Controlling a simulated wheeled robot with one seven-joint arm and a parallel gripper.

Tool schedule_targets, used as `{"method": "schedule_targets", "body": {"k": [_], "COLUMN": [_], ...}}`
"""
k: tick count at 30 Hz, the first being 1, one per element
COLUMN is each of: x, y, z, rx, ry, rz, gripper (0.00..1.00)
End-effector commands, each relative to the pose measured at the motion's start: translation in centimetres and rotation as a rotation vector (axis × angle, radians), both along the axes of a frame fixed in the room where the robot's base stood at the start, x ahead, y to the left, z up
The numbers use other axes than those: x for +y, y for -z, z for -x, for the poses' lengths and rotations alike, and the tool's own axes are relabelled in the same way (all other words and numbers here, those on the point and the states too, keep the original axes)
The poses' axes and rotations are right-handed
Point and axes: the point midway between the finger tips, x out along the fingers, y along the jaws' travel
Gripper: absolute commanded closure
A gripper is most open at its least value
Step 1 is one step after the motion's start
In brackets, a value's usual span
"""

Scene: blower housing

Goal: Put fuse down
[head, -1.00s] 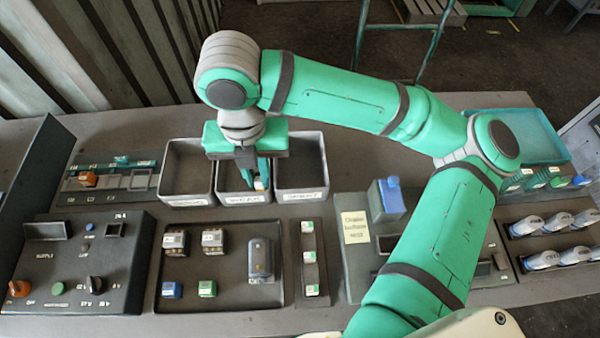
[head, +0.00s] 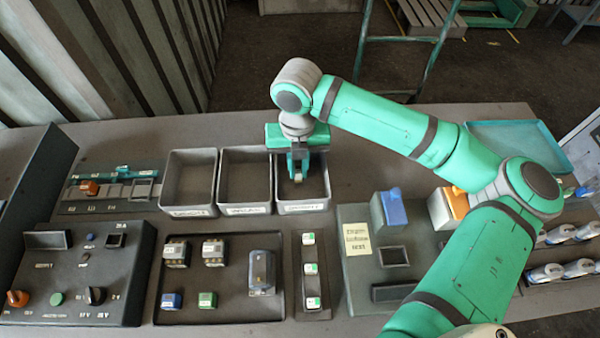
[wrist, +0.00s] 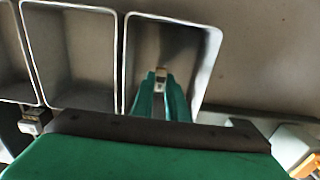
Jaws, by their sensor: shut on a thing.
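My gripper (head: 298,172) is over the rightmost of three grey bins (head: 303,207), fingers pointing down. Its fingers are shut on a small fuse (head: 298,179), pale in the head view. In the wrist view the fuse (wrist: 161,75) shows a tan end and a whitish part between the green fingertips. The fingers appear inside the outline of the right bin (wrist: 207,62). I cannot tell how far the fuse is above the bin floor. The bin looks otherwise empty. Its front label is too small to read.
The middle bin (head: 245,208) and left bin (head: 188,211) stand beside it and look empty. In front are a dark tray (head: 225,302) with several blocks and a narrow strip (head: 323,300) with three small pieces. A blue-topped block (head: 390,208) stands to the right.

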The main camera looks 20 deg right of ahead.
Motion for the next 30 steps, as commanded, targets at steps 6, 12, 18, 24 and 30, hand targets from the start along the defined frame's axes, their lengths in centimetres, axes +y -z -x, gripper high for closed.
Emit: {"method": "schedule_targets", "body": {"k": [6, 12, 18, 24, 30], "x": [-1.0, -0.8, -0.7, -0.6, -0.7], "y": [1.8, 4.0, 4.0, 4.3, 4.3], "z": [-0.3, -0.3, -0.4, -0.4, -0.4], "rx": [0.002, 0.001, 0.001, 0.000, 0.000], "ry": [0.006, 0.001, 0.000, -0.001, 0.000], "rz": [0.000, 0.001, 0.001, 0.001, 0.001], "gripper": [1.00, 1.00, 1.00, 0.75, 0.68]}}
